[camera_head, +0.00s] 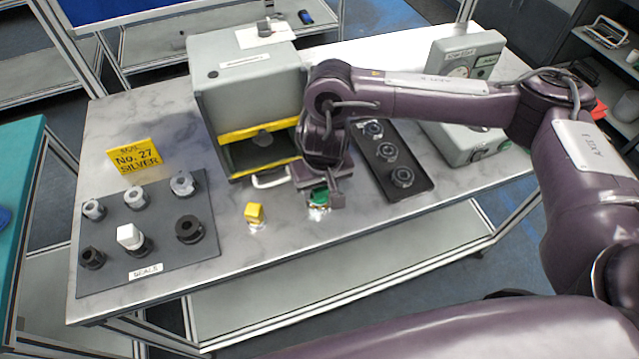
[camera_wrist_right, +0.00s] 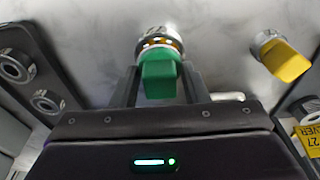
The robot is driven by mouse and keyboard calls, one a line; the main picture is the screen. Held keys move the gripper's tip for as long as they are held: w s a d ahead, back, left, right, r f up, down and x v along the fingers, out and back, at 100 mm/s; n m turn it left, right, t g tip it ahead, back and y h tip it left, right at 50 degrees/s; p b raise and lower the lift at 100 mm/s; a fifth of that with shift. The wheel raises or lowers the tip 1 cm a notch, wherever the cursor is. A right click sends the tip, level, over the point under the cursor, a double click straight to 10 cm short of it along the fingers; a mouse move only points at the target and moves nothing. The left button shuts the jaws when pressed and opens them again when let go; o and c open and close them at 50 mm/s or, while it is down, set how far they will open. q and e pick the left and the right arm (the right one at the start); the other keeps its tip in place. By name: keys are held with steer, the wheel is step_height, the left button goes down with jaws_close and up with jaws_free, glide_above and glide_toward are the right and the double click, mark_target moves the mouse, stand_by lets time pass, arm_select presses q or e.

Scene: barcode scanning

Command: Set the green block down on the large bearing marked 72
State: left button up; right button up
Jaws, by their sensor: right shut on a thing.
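My right gripper (camera_head: 322,200) is shut on the green block (camera_head: 318,194), near the front edge of the table. In the right wrist view the green block (camera_wrist_right: 160,78) sits between the two fingers (camera_wrist_right: 160,90). A shiny metal ring-like part (camera_wrist_right: 158,42) shows right at the block's far end; I cannot tell whether they touch or are joined. Several bearings lie on a dark tray (camera_head: 423,187) to the right of the gripper, among them the front one (camera_head: 402,177). No mark 72 is legible. My left gripper is out of view.
A yellow block (camera_head: 254,211) with a metal base stands left of the gripper. A grey cabinet (camera_head: 245,90) with an open yellow-edged front is behind. A dark seals mat (camera_head: 210,240) with several parts and a yellow sign (camera_head: 135,156) lie left. A grey box (camera_head: 455,142) stands right.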

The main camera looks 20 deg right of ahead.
steer(key=shift+f+p, duration=0.3)
steer(key=shift+f, duration=0.4)
stand_by(0.6)
steer(key=o, duration=1.2)
steer(key=shift+c, duration=0.2)
steer(key=shift+o, duration=0.3)
steer(key=shift+o, duration=1.3)
steer(key=shift+r, duration=0.1)
step_height(320, 180, up, 7)
steer(key=p, duration=0.9)
steer(key=shift+r, duration=0.2)
steer(key=shift+f, duration=0.1)
